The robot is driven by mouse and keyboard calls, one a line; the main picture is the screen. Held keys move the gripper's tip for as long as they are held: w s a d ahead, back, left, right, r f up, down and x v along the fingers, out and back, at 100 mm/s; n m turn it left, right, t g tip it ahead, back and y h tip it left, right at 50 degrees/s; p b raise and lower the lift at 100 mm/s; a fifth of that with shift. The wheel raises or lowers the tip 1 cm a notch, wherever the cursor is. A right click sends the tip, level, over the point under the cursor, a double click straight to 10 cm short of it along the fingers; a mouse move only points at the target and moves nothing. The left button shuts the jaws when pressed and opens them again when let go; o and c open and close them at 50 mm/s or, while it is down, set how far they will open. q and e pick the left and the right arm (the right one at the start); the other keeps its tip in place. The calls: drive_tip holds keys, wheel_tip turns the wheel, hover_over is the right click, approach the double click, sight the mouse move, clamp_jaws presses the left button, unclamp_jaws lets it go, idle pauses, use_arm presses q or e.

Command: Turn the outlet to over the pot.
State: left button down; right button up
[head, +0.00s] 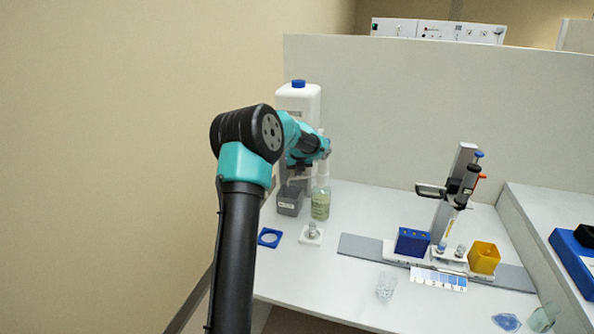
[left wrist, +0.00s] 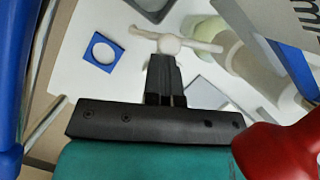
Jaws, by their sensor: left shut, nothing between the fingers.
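The pump bottle of greenish liquid (head: 320,204) stands on the bench near the back left. Its white pump head, which seems to be the outlet (left wrist: 200,46), shows in the left wrist view as a bar with a round hub, reaching left and right. My left gripper (head: 326,148) is shut and empty at the height of the bottle's top. In the left wrist view its fingertips (left wrist: 161,58) overlap the hub; I cannot tell whether they touch. A small pale pot (head: 312,230) sits on a white square holder in front of the bottle. My right gripper is not in view.
A blue square ring (head: 269,237) lies front left. A pipette stand (head: 452,200), blue rack (head: 412,242) and yellow box (head: 484,258) stand right. A clear cup (head: 386,286) is nearer.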

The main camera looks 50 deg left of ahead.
use_arm(q)
drive_tip(key=shift+w+d+f, duration=0.1)
drive_tip(key=shift+d, duration=0.5)
drive_tip(key=s+d+r, duration=0.4)
drive_tip(key=d+r, duration=0.1)
drive_tip(key=r, duration=0.4)
drive_tip(key=shift+s+d+r, duration=0.35)
drive_tip(key=shift+d+r, duration=0.05)
